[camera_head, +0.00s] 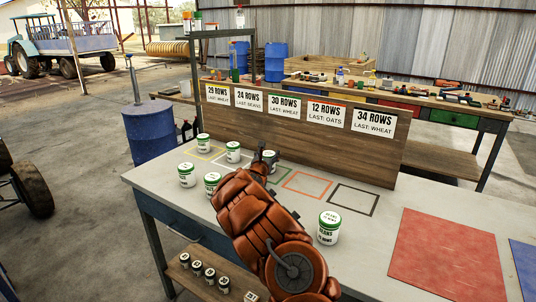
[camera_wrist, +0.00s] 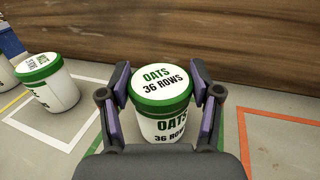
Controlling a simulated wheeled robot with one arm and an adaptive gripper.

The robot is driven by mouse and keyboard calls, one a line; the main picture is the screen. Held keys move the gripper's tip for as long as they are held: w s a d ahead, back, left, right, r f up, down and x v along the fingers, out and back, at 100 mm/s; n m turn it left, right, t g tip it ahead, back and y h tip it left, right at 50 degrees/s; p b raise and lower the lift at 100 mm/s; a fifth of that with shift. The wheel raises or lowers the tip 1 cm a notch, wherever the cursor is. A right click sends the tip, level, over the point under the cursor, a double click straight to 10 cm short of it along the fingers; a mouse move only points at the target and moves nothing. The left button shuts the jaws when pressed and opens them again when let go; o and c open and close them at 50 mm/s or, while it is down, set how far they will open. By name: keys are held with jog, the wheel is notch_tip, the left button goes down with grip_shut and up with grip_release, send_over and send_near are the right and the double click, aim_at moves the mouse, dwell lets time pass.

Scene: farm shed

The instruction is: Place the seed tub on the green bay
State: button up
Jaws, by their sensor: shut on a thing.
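My gripper (camera_wrist: 163,103) is shut on a white seed tub (camera_wrist: 163,127) with a green-rimmed lid. The tub reads "OATS 36 ROWS" and looks upright. The green bay (camera_head: 283,177) is an outline on the workbench, between a tub-bearing bay and an orange bay. In the head view my gripper (camera_head: 265,158) is at the green bay, and my arm hides part of it. In the wrist view, green lines (camera_wrist: 222,132) show on both sides of the held tub. I cannot tell whether its base touches the bench.
Other tubs stand on the bench: two in the left bays (camera_head: 203,143) (camera_head: 233,152), two in front of those (camera_head: 186,175) (camera_head: 212,185), and a "BEANS" tub (camera_head: 329,228) at right. The orange bay (camera_head: 307,185) and black bay (camera_head: 353,199) are empty. A wooden sign board (camera_head: 392,150) stands behind.

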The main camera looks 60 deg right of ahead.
jog(key=shift+f+b, duration=0.25)
jog(key=shift+b, duration=0.05)
jog(key=o, duration=1.2)
jog(key=shift+o, duration=0.2)
jog(key=shift+r, duration=0.2)
jog(key=shift+r+p, duration=0.1)
jog(key=shift+p, duration=0.3)
jog(key=shift+s+a+b, duration=0.1)
jog(key=shift+a+b, duration=0.2)
jog(key=shift+a, duration=0.45)
jog(key=shift+s+a, duration=0.4)
jog(key=shift+a, duration=0.25)
jog(key=shift+b+v, duration=0.65)
jog(key=shift+v, duration=3.45)
jog(key=shift+s+a, duration=0.2)
jog(key=shift+a, duration=0.2)
